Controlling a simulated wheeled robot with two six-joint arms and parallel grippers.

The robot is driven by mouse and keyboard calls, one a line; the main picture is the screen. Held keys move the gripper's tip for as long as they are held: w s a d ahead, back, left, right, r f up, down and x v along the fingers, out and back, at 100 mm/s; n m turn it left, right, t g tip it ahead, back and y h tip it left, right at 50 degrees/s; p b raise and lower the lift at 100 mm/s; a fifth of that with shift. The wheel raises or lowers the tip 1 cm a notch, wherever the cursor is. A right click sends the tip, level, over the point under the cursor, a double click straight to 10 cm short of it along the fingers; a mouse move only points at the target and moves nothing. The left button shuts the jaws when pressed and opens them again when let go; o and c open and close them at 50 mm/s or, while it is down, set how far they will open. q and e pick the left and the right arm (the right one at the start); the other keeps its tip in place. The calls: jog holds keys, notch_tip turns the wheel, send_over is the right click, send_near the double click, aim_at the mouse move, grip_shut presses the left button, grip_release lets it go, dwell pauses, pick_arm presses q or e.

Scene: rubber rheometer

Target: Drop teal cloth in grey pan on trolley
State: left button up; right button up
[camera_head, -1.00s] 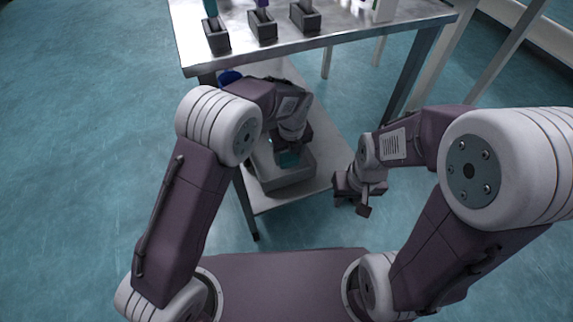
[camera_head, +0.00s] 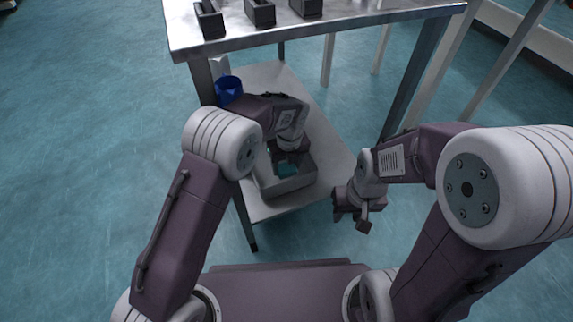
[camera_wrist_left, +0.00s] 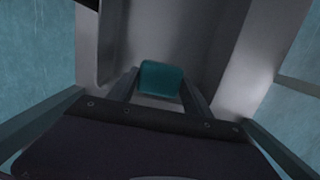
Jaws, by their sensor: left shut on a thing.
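The teal cloth (camera_head: 286,168) is between the fingers of my left gripper (camera_head: 287,160), which is shut on it. The cloth also shows as a teal block in the left wrist view (camera_wrist_left: 161,78), between the two fingertips. The grey pan (camera_head: 288,188) sits on the trolley's lower shelf (camera_head: 268,209). In the head view the cloth and fingers appear over or inside the pan; whether the cloth touches its floor I cannot tell. My right gripper (camera_head: 357,207) hangs empty to the right of the shelf; its jaw opening is not clear.
The trolley's metal top (camera_head: 340,22) overhangs the shelf and carries several dark blocks (camera_head: 260,13). A blue container (camera_head: 228,90) stands behind my left arm at the shelf's left side. Trolley legs (camera_head: 415,75) border the shelf. Open floor lies to the left.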

aim_at(288, 170)
pick_arm(q)
jog(key=shift+f, duration=0.4)
jog(key=o, duration=1.5)
jog(key=shift+c, duration=0.2)
jog(key=shift+r, duration=0.3)
jog(key=r+p, duration=0.4)
jog(key=r, duration=0.1)
jog(key=s+r+p, duration=0.1)
jog(key=r+p, duration=0.1)
jog(key=r, duration=0.1)
jog(key=shift+d+r, duration=0.15)
jog(key=shift+r, duration=0.05)
jog(key=shift+f, duration=0.15)
